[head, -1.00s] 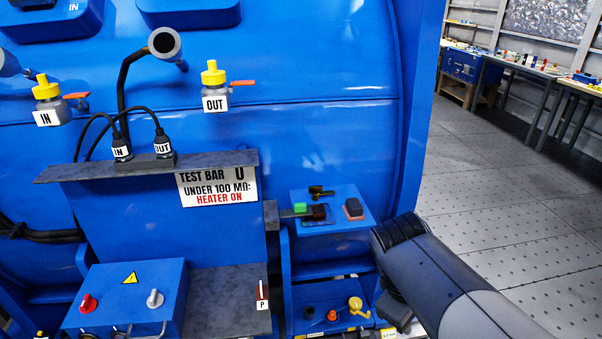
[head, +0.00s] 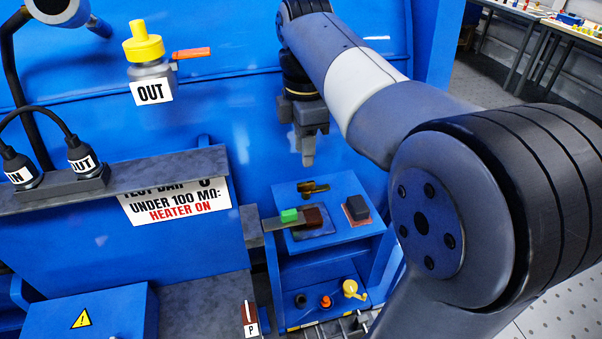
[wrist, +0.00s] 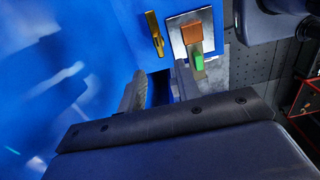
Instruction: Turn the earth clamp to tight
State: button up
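A small brass bar handle (head: 312,187), which looks like the earth clamp, sits at the back of a blue shelf top (head: 345,230). In the wrist view the brass bar (wrist: 155,33) stands beyond the fingers, near the blue wall. My gripper (head: 308,158) points down above and just behind the brass bar, apart from it. In the wrist view my gripper (wrist: 160,86) has two grey fingers with an empty gap between them. No clamp marking is readable.
Beside the brass bar are a brown block (head: 313,216) with a green piece (head: 289,215) and a black block (head: 357,207) on a red plate. A lower shelf holds a yellow knob (head: 352,288) and an orange one (head: 325,301). The blue tank wall rises close behind.

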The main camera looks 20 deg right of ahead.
aim_at(304, 183)
notch_tip(304, 183, down, 8)
jog(key=shift+f, duration=0.1)
dwell(0.4)
grip_shut()
